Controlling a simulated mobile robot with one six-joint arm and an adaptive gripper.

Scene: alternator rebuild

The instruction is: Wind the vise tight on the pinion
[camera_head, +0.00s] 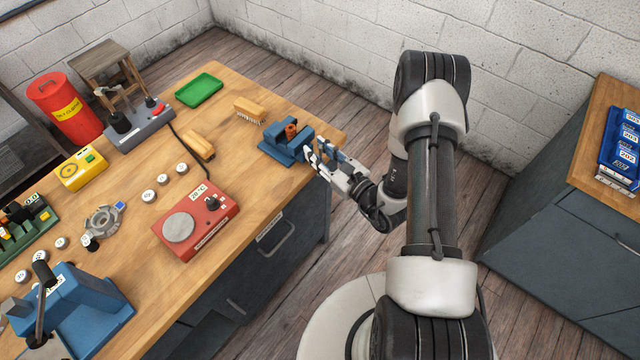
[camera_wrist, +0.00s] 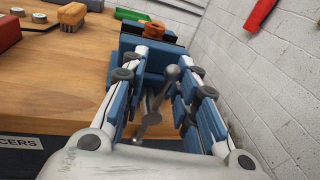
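The blue vise (camera_head: 274,148) stands at the right-hand edge of the wooden bench. The copper-coloured pinion (camera_head: 291,131) sits upright between its jaws; it also shows at the top of the wrist view (camera_wrist: 163,31). Whether the jaws press on it I cannot tell. My gripper (camera_head: 314,153) is at the vise's front, over the bench edge. In the wrist view its fingers (camera_wrist: 160,75) stand apart, open. The vise's grey handle bar (camera_wrist: 158,95), with ball ends, lies tilted between them, with gaps visible on both sides. The fingers partly hide the vise body.
A wooden brush (camera_head: 249,111) and a green tray (camera_head: 199,90) lie behind the vise. A red hot plate box (camera_head: 196,222) stands to its left on the bench. The block wall rises to the right in the wrist view. Floor is open beside the bench.

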